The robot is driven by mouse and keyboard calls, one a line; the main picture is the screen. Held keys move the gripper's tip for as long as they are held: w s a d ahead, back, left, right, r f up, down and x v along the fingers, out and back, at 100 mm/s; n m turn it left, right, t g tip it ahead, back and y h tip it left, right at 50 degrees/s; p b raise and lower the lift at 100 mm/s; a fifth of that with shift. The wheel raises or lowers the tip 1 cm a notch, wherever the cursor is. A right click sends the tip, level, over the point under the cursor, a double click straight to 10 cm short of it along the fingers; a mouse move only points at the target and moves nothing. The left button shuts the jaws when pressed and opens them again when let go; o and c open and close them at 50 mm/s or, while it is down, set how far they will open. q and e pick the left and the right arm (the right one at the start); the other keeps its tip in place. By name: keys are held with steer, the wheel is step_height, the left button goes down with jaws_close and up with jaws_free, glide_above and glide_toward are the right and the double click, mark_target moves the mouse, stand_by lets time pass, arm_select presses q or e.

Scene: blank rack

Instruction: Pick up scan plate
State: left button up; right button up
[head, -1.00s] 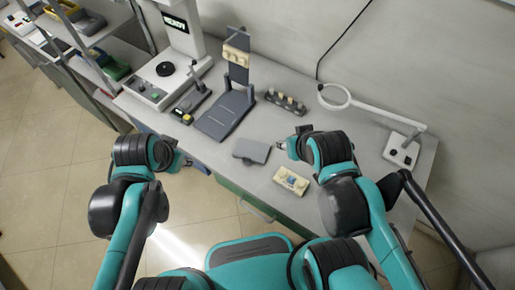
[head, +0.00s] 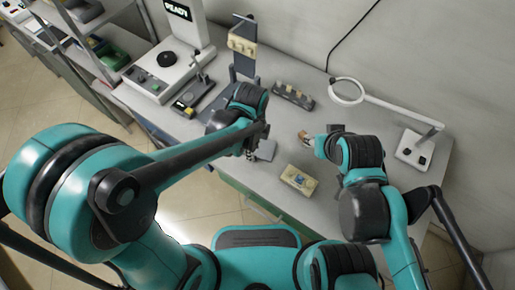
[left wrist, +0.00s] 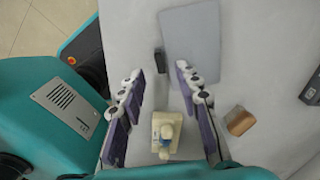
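The scan plate, which I take to be the flat grey plate (head: 266,149), lies on the table, partly hidden by my left arm. In the left wrist view the grey plate (left wrist: 190,35) lies ahead of the fingertips, with a small dark block (left wrist: 160,61) at its left edge. My left gripper (left wrist: 160,72) is open, with nothing gripped between its purple pads. In the head view the left gripper (head: 250,148) is beside the plate. My right gripper (head: 307,140) is to the right of the plate; its finger opening is unclear.
A beige block (head: 299,181) with a blue top sits near the front edge. A dark rack (head: 292,96) with small pieces, a ring magnifier (head: 347,91) and a white instrument (head: 158,72) stand farther back. A small brown piece (left wrist: 240,121) shows near the right gripper.

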arm_select(q)
step_height(320, 180, down, 4)
steer(key=shift+a+b, duration=0.1)
steer(key=shift+b, duration=0.8)
steer(key=shift+r, duration=0.1)
jaws_close()
